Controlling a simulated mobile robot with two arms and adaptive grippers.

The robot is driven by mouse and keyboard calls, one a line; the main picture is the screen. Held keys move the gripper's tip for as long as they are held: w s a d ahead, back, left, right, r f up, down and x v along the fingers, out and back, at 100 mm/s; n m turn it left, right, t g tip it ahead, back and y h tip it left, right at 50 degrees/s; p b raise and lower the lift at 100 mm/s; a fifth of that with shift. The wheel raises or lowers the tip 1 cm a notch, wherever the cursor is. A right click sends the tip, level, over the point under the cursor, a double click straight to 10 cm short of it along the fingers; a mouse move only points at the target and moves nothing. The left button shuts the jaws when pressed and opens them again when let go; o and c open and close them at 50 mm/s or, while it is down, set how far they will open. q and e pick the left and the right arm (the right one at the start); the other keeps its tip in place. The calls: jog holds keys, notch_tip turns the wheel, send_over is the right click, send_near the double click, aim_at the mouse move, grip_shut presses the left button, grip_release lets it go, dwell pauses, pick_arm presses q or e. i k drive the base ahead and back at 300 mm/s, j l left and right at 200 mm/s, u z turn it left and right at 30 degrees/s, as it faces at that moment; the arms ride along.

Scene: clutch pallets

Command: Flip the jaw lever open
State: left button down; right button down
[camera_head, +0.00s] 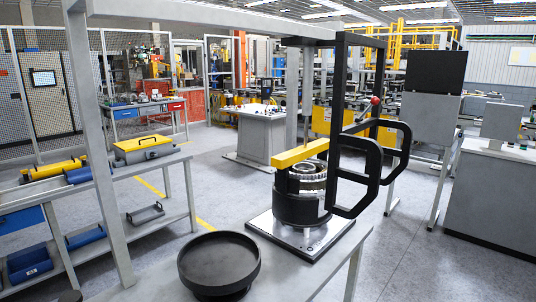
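A clamp fixture stands on a metal base plate (268,224) at the right end of the grey bench. Its tall black frame (341,95) carries black looped handles (375,178). A small red knob (375,101) shows beside the frame, perhaps on the jaw lever; I cannot tell which part is the lever or whether it is open. A yellow bar (301,153) reaches across the top of a metal toothed part (311,171) in a black round holder (297,207). Neither of my grippers is in view.
A round black tray (219,262) stands on the bench (290,282) in front of the fixture. A grey bench post (97,150) rises at left. Open floor lies to the right.

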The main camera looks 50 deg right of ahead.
aim_at(374, 99)
jog(key=z, duration=1.8)
